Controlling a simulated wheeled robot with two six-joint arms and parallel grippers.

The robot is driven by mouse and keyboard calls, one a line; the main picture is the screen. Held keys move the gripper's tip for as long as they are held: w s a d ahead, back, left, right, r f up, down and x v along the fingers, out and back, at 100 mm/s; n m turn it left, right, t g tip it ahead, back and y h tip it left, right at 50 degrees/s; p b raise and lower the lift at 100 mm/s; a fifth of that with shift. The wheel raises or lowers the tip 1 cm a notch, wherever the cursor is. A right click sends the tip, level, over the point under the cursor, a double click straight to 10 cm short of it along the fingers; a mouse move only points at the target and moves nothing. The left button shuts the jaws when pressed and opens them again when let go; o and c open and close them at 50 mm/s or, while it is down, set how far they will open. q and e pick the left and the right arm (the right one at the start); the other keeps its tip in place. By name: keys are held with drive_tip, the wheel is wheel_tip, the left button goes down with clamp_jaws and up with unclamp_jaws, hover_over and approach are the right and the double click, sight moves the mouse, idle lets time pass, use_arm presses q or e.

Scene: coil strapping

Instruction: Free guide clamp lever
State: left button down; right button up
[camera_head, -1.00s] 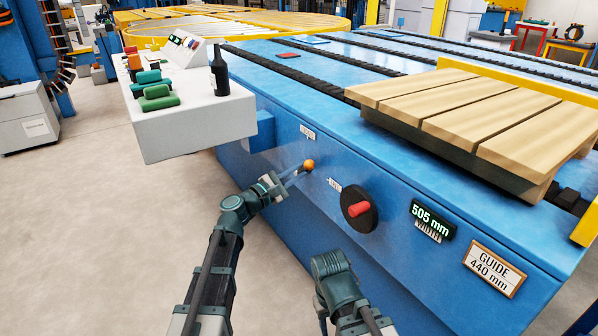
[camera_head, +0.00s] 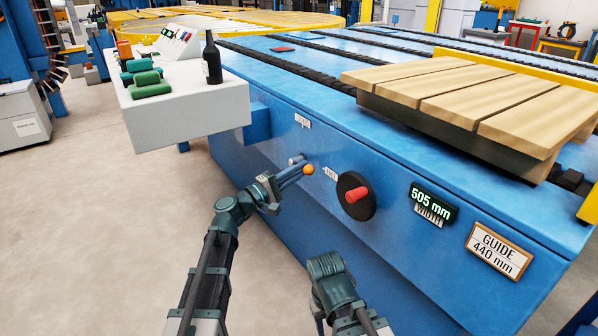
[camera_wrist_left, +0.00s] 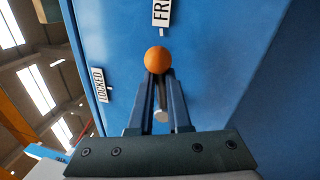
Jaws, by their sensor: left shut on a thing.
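The clamp lever has an orange ball knob (camera_head: 309,170) and a grey pivot (camera_head: 296,159) on the blue side of the machine. My left gripper (camera_head: 301,172) is shut on the lever, its fingers around the knob end. In the left wrist view the orange knob (camera_wrist_left: 157,59) sits at the fingertips of my left gripper (camera_wrist_left: 158,73), with the grey pivot (camera_wrist_left: 161,116) between the fingers. The knob end points toward the FREE label (camera_wrist_left: 161,12), away from the LOCKED label (camera_wrist_left: 100,85). My right arm shows at the bottom, but its gripper is not visible.
A black handwheel with a red grip (camera_head: 357,195) is just right of the lever. A width display (camera_head: 432,204) and GUIDE plate (camera_head: 498,249) are further right. A grey shelf (camera_head: 190,118) with a black bottle (camera_head: 211,60) juts out at left.

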use_arm(q)
drive_tip(key=shift+s+d, duration=0.2)
drive_tip(key=shift+s, duration=0.15)
drive_tip(key=c, duration=0.9)
unclamp_jaws()
drive_tip(key=shift+f, duration=0.1)
drive_tip(key=shift+o, duration=0.5)
drive_tip(key=shift+w, duration=0.1)
drive_tip(key=shift+a, duration=0.1)
drive_tip(key=b+v, duration=0.2)
drive_tip(key=v, duration=1.1)
drive_tip(key=shift+s+a+b, duration=0.25)
drive_tip(key=shift+a+b, duration=0.05)
drive_tip(key=shift+b, duration=0.05)
